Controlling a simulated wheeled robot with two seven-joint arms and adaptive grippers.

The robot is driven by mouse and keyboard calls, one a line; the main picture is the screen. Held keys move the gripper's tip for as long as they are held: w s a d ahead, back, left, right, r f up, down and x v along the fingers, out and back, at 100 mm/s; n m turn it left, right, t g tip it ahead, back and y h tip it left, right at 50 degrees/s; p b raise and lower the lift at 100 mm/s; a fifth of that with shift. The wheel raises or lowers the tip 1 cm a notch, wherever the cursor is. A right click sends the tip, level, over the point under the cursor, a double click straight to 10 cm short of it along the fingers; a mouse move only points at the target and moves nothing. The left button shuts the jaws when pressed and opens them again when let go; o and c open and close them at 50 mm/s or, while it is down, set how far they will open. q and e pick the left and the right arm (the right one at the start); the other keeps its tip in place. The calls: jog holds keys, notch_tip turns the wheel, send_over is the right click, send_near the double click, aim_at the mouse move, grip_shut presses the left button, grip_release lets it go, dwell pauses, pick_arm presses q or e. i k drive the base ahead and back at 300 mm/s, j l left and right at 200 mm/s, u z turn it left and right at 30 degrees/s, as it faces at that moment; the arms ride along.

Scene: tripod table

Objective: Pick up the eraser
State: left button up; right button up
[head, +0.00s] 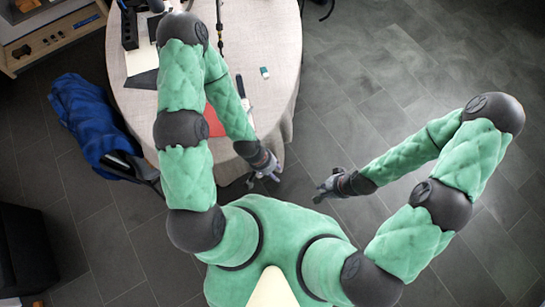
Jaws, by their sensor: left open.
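A small eraser (264,72), white with a blue-green part, lies on the round cloth-covered table (272,30), near its right side. My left gripper (263,180) is open and appears empty at the table's front edge, well in front of the eraser and not touching it. My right gripper (322,190) is to the right of the left one, off the table above the floor and far from the eraser. It is too small to tell whether its fingers are open or shut.
A thin dark-and-white object (241,88) lies left of the eraser. A red flat item (213,122) is partly hidden by my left arm. A black holder (130,30) and pale paper (141,60) are at the table's left.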

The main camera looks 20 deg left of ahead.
aim_at(264, 72)
jog(key=u, duration=3.45)
jog(key=k+l+u, duration=0.45)
jog(key=k+l, duration=1.5)
jog(key=i+l, duration=0.2)
jog(key=l, duration=0.2)
